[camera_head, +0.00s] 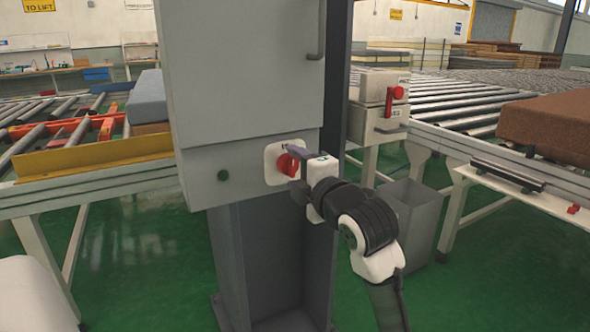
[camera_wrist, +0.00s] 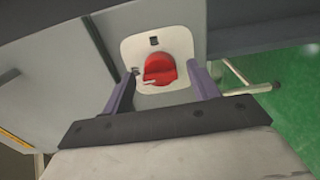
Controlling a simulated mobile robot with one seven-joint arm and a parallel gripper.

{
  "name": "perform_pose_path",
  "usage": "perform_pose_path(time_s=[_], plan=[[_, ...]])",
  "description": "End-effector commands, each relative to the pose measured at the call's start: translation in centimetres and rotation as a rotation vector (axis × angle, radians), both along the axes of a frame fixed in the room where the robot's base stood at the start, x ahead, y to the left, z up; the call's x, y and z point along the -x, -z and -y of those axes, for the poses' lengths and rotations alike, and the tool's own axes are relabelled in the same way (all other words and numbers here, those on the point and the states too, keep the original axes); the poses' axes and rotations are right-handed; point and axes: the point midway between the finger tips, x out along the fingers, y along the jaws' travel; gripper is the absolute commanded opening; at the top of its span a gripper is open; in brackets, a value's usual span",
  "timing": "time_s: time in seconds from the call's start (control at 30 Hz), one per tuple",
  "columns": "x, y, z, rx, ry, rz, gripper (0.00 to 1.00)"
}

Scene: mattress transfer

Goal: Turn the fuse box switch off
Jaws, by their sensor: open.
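The grey fuse box (camera_head: 243,75) stands on a dark grey post. Its red rotary switch (camera_head: 287,165) sits on a white plate at the lower right of the front. My gripper (camera_head: 290,168) is right at the switch, partly covering the plate. In the wrist view the red switch (camera_wrist: 159,69) is in the upper middle, on its white plate (camera_wrist: 133,50). My gripper (camera_wrist: 160,88) is open, with one finger on each side of the switch. The fingers look apart from the knob. Whether the fingertips touch the plate cannot be told.
A roller conveyor with a yellow rail (camera_head: 95,157) is at left. A grey bin (camera_head: 412,215) and another conveyor with a brown block (camera_head: 548,125) are at right. Green floor lies below.

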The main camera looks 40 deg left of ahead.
Motion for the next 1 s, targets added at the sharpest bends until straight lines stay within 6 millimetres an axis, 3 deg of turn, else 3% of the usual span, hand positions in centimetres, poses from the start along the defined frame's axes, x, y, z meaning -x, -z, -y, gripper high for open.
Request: perform_pose_path(time_s=[0.53,0.73,1.0], plan=[[4.2,0.0,10.3,-0.002,0.003,0.002,0.6],[4.9,0.0,11.9,-0.001,0.001,0.001,0.6],[5.0,0.0,12.0,-0.001,0.0,0.001,0.6]])
